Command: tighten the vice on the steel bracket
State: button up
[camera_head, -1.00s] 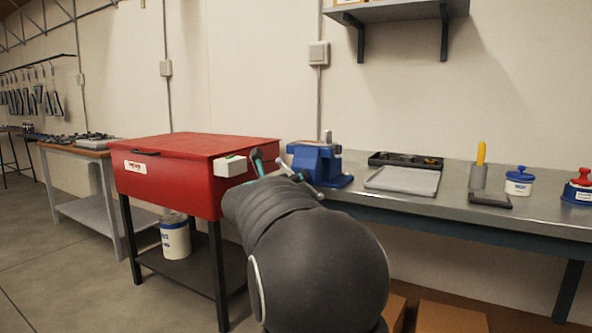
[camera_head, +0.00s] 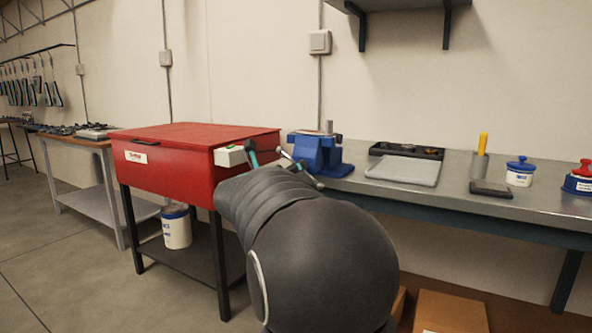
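The blue bench vice (camera_head: 318,154) stands at the left end of the steel workbench. A small upright grey metal piece (camera_head: 329,127) shows at its top, possibly the steel bracket; its seating between the jaws is too small to tell. The vice's thin handle bar (camera_head: 308,175) slants down to the right at the front. My dark arm reaches toward the vice and hides most of my gripper (camera_head: 252,154). A teal-tipped part of it sticks up left of the handle, in front of the red cabinet's corner. Whether it touches the handle is hidden.
The red cabinet (camera_head: 165,165) on black legs stands close left of the vice, with a pale switch box (camera_head: 230,156) at its corner. The workbench (camera_head: 440,195) holds a grey tray (camera_head: 404,170), a yellow-handled tool (camera_head: 482,145) and tubs (camera_head: 519,173). Cardboard boxes (camera_head: 450,312) lie underneath.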

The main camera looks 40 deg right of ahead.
jog(key=v, duration=0.9)
jog(key=shift+a, duration=0.3)
jog(key=s+a+f+m+g+y, duration=0.25)
jog(key=s+f+m+y, duration=0.2)
jog(key=f+m, duration=0.45)
jog(key=s+a+f+m+g+y, duration=0.1)
jog(key=s+a+f+m+y, duration=0.4)
jog(key=f+m, duration=0.4)
jog(key=s+a+f+m+t+y, duration=0.1)
jog(key=s+a+f+m+y, duration=0.1)
jog(key=s+a+m, duration=0.3)
jog(key=s+a+f+m+t+y, duration=0.1)
jog(key=s+a+m+y, duration=0.4)
jog(key=s+a, duration=0.6)
jog(key=shift+s+a+f+m, duration=0.25)
jog(key=shift+a+f+m, duration=0.2)
jog(key=shift+m, duration=0.05)
